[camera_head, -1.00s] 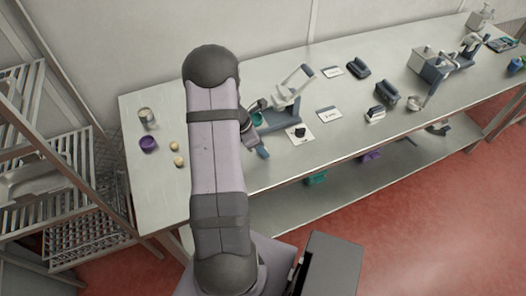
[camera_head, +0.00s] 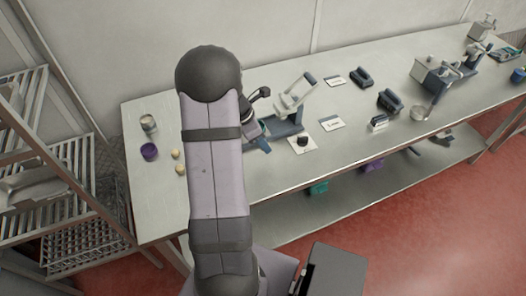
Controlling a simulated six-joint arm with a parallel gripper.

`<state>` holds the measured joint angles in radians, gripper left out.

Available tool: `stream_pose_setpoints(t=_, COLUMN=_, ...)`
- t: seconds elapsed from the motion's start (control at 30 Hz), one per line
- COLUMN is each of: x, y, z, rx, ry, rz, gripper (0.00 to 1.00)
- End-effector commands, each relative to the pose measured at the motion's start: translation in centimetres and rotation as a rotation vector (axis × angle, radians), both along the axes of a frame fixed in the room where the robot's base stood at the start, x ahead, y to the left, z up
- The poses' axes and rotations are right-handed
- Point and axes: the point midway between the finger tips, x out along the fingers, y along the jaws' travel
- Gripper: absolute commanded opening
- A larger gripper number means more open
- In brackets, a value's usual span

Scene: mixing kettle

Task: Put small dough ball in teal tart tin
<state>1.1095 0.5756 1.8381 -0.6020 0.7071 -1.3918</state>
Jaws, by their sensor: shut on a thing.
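Two pale dough balls lie on the left part of the steel table: the upper one (camera_head: 176,154) looks slightly smaller than the lower one (camera_head: 180,168). My gripper (camera_head: 263,146) shows only in part, to the right of my arm and beside the press. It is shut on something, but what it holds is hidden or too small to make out. No teal tart tin can be seen on the table top; the area behind my arm and wrist is hidden.
A purple cup-shaped tin (camera_head: 149,151) and a metal can (camera_head: 148,124) stand left of the dough balls. A press with a light lever (camera_head: 290,108) stands right of my arm. A black knob (camera_head: 302,141) sits on a white card.

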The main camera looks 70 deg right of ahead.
Motion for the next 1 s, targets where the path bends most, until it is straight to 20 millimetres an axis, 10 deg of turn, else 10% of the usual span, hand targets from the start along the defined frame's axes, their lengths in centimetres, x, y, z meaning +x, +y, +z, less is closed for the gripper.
stream_pose_setpoints(t=0.5, x=-0.1, y=0.1, z=3.2, rx=0.002, ry=0.0, rz=-0.002, gripper=0.02)
stream_pose_setpoints(t=0.73, x=-0.9, y=1.0, z=1.0, rx=0.006, ry=0.002, rz=-0.007, gripper=0.02)
stream_pose_setpoints(t=1.0, x=1.7, y=-3.3, z=-0.7, rx=0.0, ry=-0.002, rz=-0.006, gripper=0.02)
